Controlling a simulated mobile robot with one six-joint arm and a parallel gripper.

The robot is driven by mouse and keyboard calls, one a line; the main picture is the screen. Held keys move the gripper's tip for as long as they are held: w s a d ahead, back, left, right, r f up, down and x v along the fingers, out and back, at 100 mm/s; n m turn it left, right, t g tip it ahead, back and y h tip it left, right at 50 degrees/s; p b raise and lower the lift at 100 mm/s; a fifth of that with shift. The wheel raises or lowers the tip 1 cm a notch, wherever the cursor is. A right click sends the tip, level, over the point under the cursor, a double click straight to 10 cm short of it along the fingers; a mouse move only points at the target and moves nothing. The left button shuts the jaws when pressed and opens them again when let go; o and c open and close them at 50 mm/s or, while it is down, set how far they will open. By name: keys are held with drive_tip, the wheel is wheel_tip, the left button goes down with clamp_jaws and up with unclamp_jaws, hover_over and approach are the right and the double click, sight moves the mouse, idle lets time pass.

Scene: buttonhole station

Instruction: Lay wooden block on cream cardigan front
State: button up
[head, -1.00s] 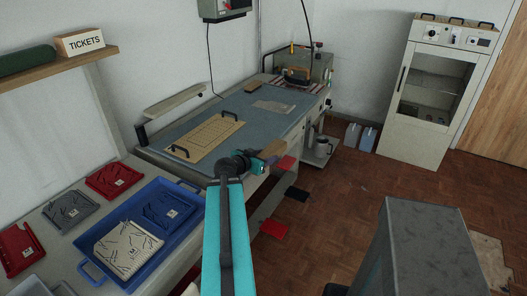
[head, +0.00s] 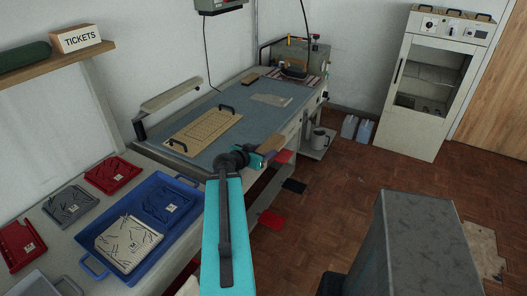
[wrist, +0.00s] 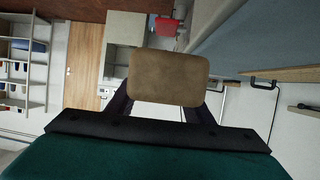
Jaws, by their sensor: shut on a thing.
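The wooden block (head: 272,145), a tan block with rounded corners, is in my gripper (head: 263,152). It is held in the air by the near right edge of the blue-grey worktable. In the wrist view the block (wrist: 168,77) fills the space between the two dark fingers, which are shut on it. What looks like the cream cardigan front (head: 128,243) is a flat cream piece with dark marks and a small label. It lies in the blue tray (head: 103,277) at the lower left, well apart from my gripper.
A navy piece (head: 168,204) shares the tray. Grey (head: 70,204) and red (head: 113,175) pieces lie beside it. A grey-topped cabinet (head: 428,235) stands at right; floor between is mostly open.

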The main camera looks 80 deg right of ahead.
drive_tip(key=shift+w, duration=0.1)
